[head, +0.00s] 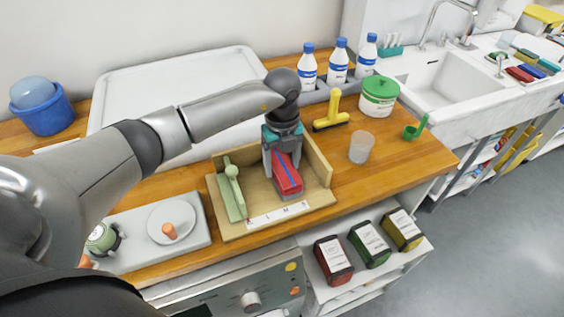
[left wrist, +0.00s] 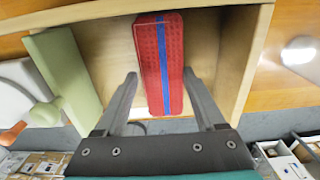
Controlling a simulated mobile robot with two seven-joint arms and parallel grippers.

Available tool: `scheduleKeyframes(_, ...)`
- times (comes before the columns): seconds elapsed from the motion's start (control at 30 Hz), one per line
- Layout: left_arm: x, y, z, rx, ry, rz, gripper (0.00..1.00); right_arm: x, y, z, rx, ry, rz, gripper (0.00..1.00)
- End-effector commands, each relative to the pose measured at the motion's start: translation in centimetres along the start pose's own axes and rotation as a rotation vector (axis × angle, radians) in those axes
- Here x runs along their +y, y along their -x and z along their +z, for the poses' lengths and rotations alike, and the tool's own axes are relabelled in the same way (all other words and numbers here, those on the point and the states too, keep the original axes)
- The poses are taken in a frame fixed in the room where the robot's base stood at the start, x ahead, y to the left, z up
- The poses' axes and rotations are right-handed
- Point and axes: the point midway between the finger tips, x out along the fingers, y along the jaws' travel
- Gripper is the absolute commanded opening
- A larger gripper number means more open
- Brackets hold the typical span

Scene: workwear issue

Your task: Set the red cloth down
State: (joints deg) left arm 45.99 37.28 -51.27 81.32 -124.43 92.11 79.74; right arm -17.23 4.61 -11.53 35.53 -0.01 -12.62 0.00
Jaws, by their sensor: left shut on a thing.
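The red cloth (head: 288,181) is a folded, oblong block with a blue stripe. My left gripper (head: 284,168) points down and is shut on it. In the left wrist view the cloth (left wrist: 172,65) lies between the two fingers of the gripper (left wrist: 162,82). It is inside the walls of a wooden tray (head: 319,171), above the tray's floor, near the label strip at the front. Whether its underside touches the floor is hidden. My right gripper is not in view.
A pale green wooden piece with a round knob (head: 232,187) occupies the tray's left side. A yellow tool (head: 331,112), a clear cup (head: 361,147) and a green-lidded tub (head: 379,94) stand to the right. A large white tray (head: 150,90) lies behind.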

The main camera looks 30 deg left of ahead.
Motion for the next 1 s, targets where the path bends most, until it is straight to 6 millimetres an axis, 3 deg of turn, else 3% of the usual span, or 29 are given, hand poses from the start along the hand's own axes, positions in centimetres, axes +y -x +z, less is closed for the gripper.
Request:
scheduleKeyframes(0.03, 0.0, -0.1, 0.0, 0.000, 0.000, 0.000, 0.75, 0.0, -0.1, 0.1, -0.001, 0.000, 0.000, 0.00)
scheduleKeyframes(0.27, 0.0, -0.1, 0.0, 0.000, 0.000, 0.001, 1.00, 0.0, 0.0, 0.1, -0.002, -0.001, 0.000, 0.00)
scheduleKeyframes(0.57, 0.0, 0.3, 0.0, 0.000, 0.000, 0.000, 1.00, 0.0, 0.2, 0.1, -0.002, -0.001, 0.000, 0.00)
scheduleKeyframes(0.67, 0.0, 1.4, 0.1, -0.003, 0.000, -0.003, 1.00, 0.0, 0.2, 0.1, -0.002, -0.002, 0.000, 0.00)
scheduleKeyframes(1.0, -0.1, 8.6, 0.1, -0.004, 0.000, -0.003, 1.00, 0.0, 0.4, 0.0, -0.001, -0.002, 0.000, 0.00)
